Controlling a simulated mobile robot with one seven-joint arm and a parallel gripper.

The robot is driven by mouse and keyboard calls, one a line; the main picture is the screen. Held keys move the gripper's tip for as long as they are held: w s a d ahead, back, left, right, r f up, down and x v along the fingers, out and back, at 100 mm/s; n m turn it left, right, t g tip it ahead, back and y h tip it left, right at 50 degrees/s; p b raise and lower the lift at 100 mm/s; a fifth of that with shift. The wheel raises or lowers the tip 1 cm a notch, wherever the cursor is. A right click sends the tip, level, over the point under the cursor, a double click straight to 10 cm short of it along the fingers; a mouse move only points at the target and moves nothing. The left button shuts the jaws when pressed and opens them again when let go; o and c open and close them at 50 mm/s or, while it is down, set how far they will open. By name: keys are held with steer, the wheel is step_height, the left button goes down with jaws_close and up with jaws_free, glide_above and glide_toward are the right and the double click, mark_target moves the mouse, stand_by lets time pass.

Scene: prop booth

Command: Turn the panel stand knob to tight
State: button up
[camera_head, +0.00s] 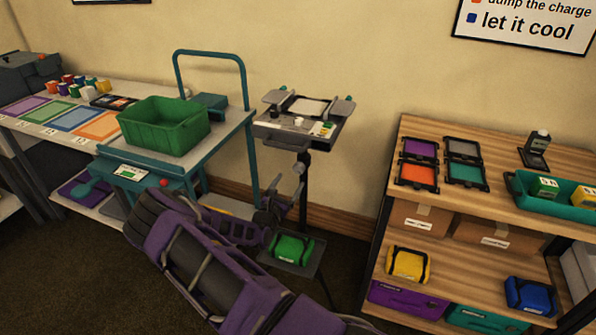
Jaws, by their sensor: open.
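The panel stand is a dark pole (304,200) with a grey tray-like head (305,124) on top, in the middle of the head camera view. A pale panel (307,106) lies on the head between two grey clamp-like parts with small teal tips. I cannot pick out the knob for sure, nor read its setting; my gripper may hide part of the pole side. My gripper (292,186), at the end of my purple arm, is open. It is just left of the pole, below the head. I cannot tell whether it touches the stand.
A green bag (292,249) sits on a low dark stand in front of the pole. Left is a teal-framed cart with a green bin (163,127). Right is a wooden shelf (490,197) with framed panels, a teal tray and bags. Bare floor shows at the lower left.

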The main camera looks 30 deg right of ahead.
mark_target(297, 169)
steer(key=x, duration=0.8)
steer(key=shift+w+d+b, duration=0.15)
steer(key=shift+b, duration=0.25)
jaws_close()
